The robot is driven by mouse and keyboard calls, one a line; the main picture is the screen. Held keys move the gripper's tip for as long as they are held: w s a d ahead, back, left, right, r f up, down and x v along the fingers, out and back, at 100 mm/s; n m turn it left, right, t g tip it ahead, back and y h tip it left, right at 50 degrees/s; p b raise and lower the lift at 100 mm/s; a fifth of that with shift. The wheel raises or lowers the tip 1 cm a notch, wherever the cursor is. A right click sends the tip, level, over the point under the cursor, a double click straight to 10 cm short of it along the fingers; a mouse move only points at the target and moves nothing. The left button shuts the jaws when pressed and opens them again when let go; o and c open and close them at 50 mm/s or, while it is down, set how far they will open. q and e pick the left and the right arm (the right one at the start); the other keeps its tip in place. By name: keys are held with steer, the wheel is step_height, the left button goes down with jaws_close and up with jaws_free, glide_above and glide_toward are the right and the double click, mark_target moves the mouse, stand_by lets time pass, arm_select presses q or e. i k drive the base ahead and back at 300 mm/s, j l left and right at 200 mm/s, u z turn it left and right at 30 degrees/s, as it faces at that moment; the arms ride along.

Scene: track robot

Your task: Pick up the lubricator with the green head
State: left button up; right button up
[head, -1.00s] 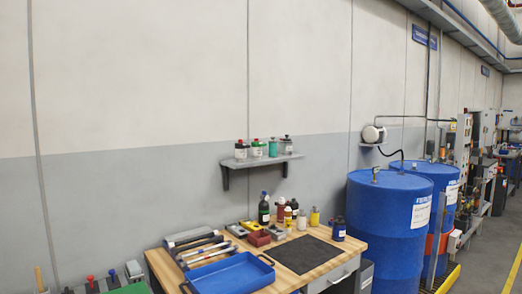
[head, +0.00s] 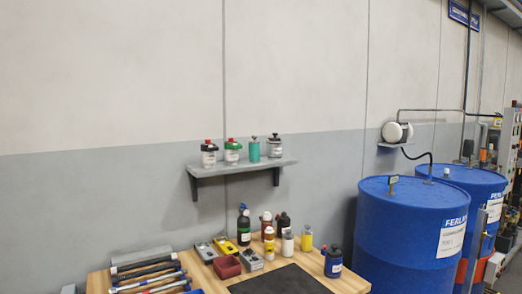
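Several small lubricators stand upright in a row on a grey wall shelf (head: 240,167) in the head view. The second from the left (head: 232,156) has a pale body, a green head and a small red cap on top. To its left stands a lubricator with a dark head and red cap (head: 209,158). To its right stand a teal cylinder (head: 254,152) and a pale one with a dark top (head: 275,152). Neither of my grippers shows.
The wall around the shelf is clear.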

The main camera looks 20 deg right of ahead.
mark_target(231, 151)
steer(key=i+l, duration=0.1)
steer(key=l, duration=0.3)
steer(key=i+l, duration=0.15)
steer(key=l, duration=0.2)
steer(key=i+l+z, duration=0.1)
steer(key=l, duration=0.3)
steer(key=i+l, duration=0.15)
steer(key=l, duration=0.2)
steer(key=i+l+z, duration=0.1)
steer(key=l, duration=0.3)
